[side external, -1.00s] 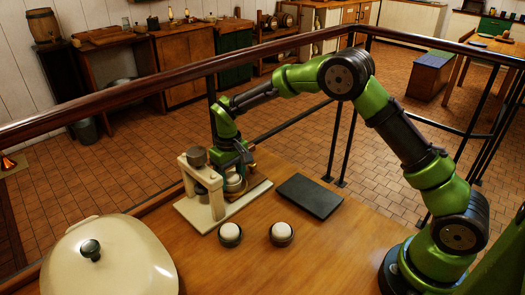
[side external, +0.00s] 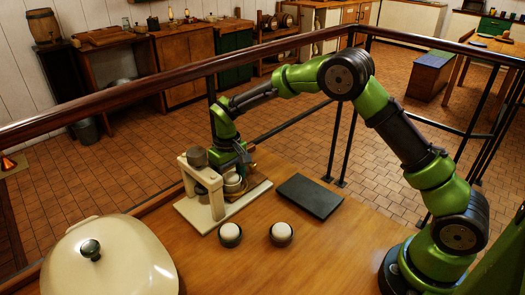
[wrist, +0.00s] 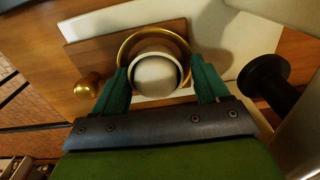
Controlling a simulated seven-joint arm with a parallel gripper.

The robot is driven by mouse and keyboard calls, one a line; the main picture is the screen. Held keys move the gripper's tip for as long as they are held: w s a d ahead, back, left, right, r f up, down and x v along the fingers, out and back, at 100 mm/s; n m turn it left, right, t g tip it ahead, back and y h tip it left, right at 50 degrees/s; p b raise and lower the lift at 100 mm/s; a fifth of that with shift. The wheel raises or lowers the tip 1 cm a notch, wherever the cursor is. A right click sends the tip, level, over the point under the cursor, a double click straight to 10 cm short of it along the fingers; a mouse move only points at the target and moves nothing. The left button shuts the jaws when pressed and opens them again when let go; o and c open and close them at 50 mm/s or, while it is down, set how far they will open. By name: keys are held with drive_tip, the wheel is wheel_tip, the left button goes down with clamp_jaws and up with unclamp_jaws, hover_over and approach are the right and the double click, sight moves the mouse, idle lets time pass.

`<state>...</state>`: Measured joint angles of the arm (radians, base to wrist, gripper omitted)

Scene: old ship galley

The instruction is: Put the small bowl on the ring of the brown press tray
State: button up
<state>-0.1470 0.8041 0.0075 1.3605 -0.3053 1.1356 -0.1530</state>
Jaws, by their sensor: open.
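My gripper (wrist: 158,84) is open, with one green finger on each side of the bowl. I cannot tell whether either finger touches it. In the side view my gripper (side external: 236,162) is low at the cream press (side external: 216,196), and the bowl (side external: 234,183) is partly hidden beneath it.
A brass knob (wrist: 88,87) sticks out from the tray's left side. A dark, round press part (wrist: 264,80) stands close on the right. Two dark cups with white contents (side external: 230,234) (side external: 281,234), a black slab (side external: 309,196) and a large lidded pot (side external: 110,262) are on the table.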

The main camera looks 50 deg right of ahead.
drive_tip(key=shift+d+f, duration=0.65)
wheel_tip(320, 180, up, 13)
drive_tip(key=s+d+r+m+t+y, duration=0.1)
drive_tip(key=s+d+r+m+t, duration=0.15)
drive_tip(key=s+r, duration=0.9)
drive_tip(key=s+f+m+t, duration=0.1)
drive_tip(key=s+t, duration=0.3)
drive_tip(key=s, duration=1.2)
drive_tip(key=shift+d+f+y, duration=0.4)
drive_tip(key=shift+d+f, duration=0.05)
